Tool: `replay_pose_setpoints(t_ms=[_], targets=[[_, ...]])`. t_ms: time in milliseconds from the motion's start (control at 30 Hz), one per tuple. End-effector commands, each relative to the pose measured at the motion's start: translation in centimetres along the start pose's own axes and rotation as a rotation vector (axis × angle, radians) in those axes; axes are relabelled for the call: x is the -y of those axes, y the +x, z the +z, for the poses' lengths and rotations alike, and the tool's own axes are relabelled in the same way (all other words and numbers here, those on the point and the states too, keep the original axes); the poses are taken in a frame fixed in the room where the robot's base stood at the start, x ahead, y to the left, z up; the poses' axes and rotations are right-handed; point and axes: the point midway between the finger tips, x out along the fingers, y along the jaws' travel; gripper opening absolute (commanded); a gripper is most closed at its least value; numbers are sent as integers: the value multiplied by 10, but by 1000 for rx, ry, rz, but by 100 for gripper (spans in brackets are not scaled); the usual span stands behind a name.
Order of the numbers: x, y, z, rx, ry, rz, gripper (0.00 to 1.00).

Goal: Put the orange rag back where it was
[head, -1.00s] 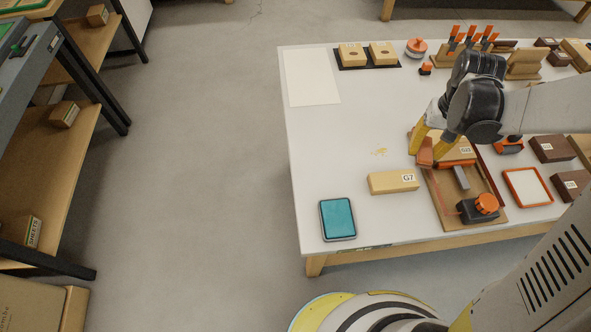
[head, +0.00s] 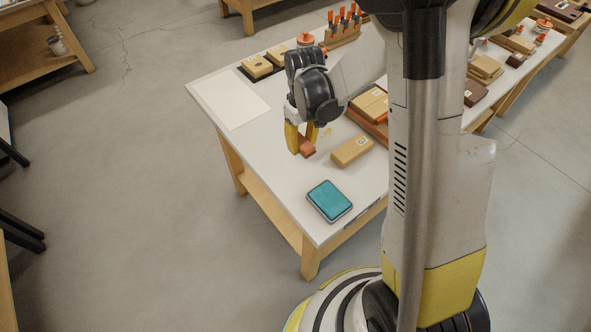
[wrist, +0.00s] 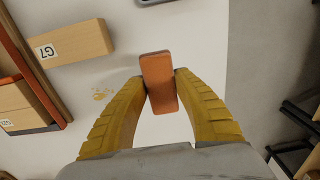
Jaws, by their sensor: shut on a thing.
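The orange rag (head: 307,148) looks like a small, thick, orange-brown block with rounded edges. My gripper (head: 302,144) points down over the white table and is shut on the rag. In the wrist view the rag (wrist: 160,84) sits between the two yellow fingertips of my gripper (wrist: 161,77), with its far end sticking out past them. The rag appears to be held above the tabletop; the exact gap cannot be told. A yellowish smudge (wrist: 103,93) lies on the table to the left of the fingers in the wrist view.
A tan block marked G7 (wrist: 75,45) lies beside my gripper, and a teal-topped pad (head: 330,201) lies nearer the front edge. A wooden board with a boxed item stands past the block. A pale sheet (head: 230,99) lies at the left. Bare white tabletop surrounds the rag.

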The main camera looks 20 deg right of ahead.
Motion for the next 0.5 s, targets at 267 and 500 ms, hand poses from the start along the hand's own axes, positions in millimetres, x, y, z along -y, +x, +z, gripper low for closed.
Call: replay_pose_setpoints(t_ms=[267,500], targets=[[29,22,20,0,0,0,3],[30,53,20,0,1,0,3]])
